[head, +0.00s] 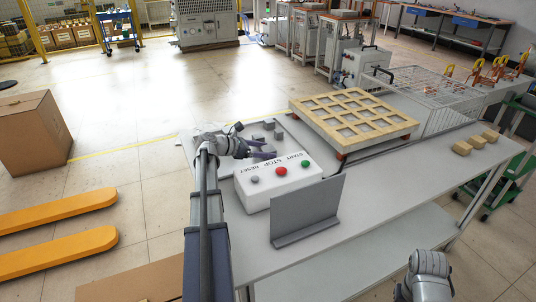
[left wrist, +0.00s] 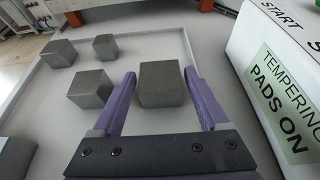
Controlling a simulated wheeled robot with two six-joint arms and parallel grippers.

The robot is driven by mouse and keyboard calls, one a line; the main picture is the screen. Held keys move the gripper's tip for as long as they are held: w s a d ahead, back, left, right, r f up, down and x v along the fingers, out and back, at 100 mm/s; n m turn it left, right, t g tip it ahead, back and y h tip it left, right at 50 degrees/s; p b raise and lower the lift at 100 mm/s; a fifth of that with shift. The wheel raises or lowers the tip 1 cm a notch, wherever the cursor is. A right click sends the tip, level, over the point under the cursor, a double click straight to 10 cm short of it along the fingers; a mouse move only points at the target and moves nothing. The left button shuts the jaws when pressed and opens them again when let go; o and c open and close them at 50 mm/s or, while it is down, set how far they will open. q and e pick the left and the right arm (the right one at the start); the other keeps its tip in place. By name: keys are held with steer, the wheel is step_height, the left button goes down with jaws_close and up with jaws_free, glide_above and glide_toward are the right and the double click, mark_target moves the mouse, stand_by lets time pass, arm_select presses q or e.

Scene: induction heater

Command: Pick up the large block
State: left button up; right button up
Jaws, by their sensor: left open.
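Several grey blocks sit in a shallow white tray (left wrist: 189,45). My left gripper (left wrist: 160,75) is open, its purple fingers low over the tray. One grey block (left wrist: 160,84) shows between the fingers, with a narrow gap on each side; it looks the largest, though it may just be nearer. Other grey blocks (left wrist: 92,88), (left wrist: 60,53) and a smaller one (left wrist: 105,47) lie to the left. Another (left wrist: 15,155) is cut off by the lower left edge. In the head view my left gripper (head: 266,150) partly hides the blocks (head: 269,124).
A white control box (head: 280,182) with START, STOP and RESET buttons stands close to the left gripper. A grey angled plate (head: 308,212) stands in front of it. A wooden grid frame (head: 352,119) and a wire basket (head: 425,95) are further right. Tan blocks (head: 476,142) lie on the right.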

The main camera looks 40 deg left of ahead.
arm_select(q)
steer(key=shift+x, duration=0.8)
jaws_close()
